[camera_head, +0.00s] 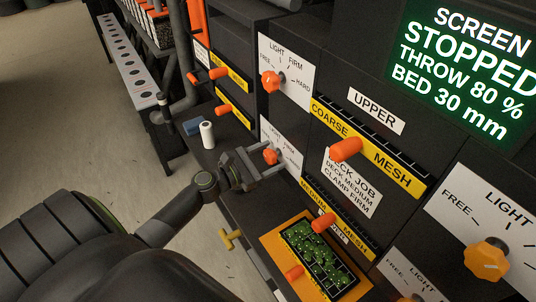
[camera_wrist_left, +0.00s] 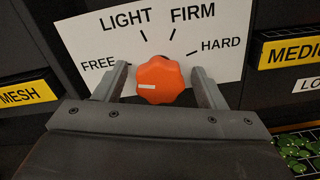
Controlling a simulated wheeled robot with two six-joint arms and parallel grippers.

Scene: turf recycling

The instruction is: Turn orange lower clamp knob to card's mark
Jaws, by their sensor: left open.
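The orange lower clamp knob (camera_head: 270,156) sits on a white dial plate (camera_head: 287,150). In the left wrist view, the knob (camera_wrist_left: 162,80) is a lobed orange disc with a short white stripe on its left half, towards FREE. The plate (camera_wrist_left: 205,37) there reads FREE, LIGHT, FIRM, HARD. My left gripper (camera_head: 262,163) is open, one finger on each side of the knob; in the wrist view, its fingers (camera_wrist_left: 160,88) appear apart from it. The job card (camera_head: 350,180) reads deck medium, clamp firm. My right gripper is out of view.
Above is another orange knob (camera_head: 270,83) on its own dial. An orange mesh handle (camera_head: 345,149) juts out at right. A green-filled tray (camera_head: 318,258) lies below. The screen (camera_head: 465,75) reads stopped.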

